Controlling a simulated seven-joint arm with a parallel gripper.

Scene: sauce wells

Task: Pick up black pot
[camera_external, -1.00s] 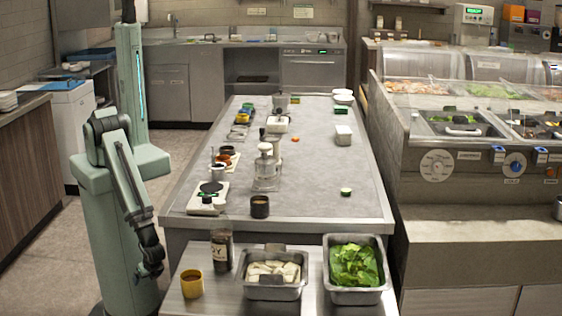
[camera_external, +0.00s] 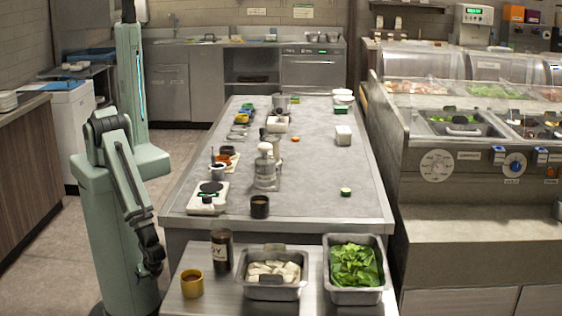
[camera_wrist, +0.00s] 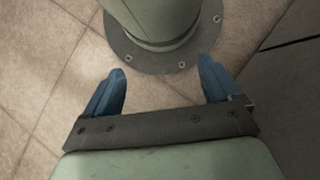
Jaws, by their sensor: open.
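A small black pot (camera_external: 260,207) stands upright near the front edge of the grey table, left of its middle. My arm hangs down at the left of the table, and my gripper (camera_external: 152,264) is low beside the front counter, apart from the pot. In the wrist view my gripper (camera_wrist: 162,90) has its two blue fingers spread, with nothing between them. The wrist view shows floor and my base, not the pot.
A scale (camera_external: 208,198) and a pump bottle (camera_external: 265,170) stand near the pot. On the front counter are a yellow cup (camera_external: 191,284), a dark bottle (camera_external: 221,251), a pan of white pieces (camera_external: 273,292) and a pan of greens (camera_external: 355,297). The table's right half is mostly clear.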

